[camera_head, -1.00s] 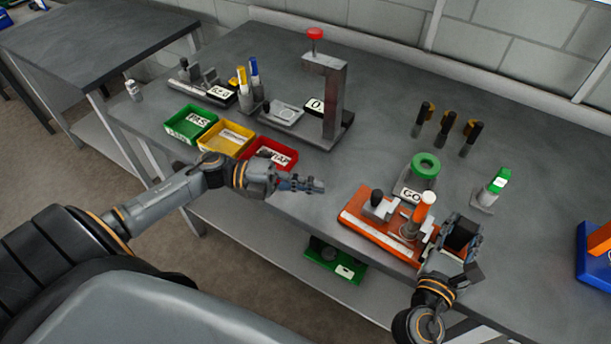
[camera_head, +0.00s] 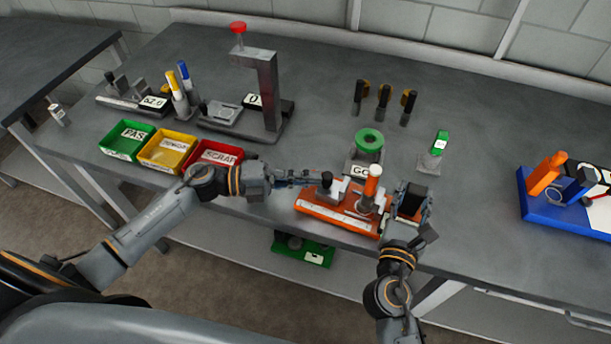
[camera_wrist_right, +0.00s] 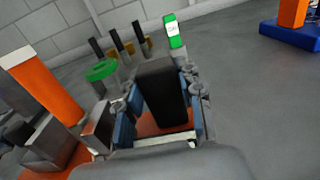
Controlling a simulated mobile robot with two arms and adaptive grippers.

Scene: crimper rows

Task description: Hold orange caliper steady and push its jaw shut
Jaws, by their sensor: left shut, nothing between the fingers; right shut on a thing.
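The orange caliper (camera_head: 338,217) lies near the front edge of the bench. It has an orange base, a grey sliding jaw with a black knob (camera_head: 326,181) at its left, and an upright orange-and-white cylinder (camera_head: 372,184) near its right end. My right gripper (camera_head: 412,199) is shut on a black block (camera_wrist_right: 163,94) at the caliper's right end. The orange cylinder also shows in the right wrist view (camera_wrist_right: 42,88). My left gripper (camera_head: 312,177) is shut and empty, its tips close to the left side of the black knob; I cannot tell whether they touch.
A green ring gauge (camera_head: 369,141) stands behind the caliper, with a small green-topped block (camera_head: 439,142) to its right. Green (camera_head: 127,141), yellow (camera_head: 167,151) and red (camera_head: 211,158) bins sit at left. A blue fixture (camera_head: 565,205) stands at right.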

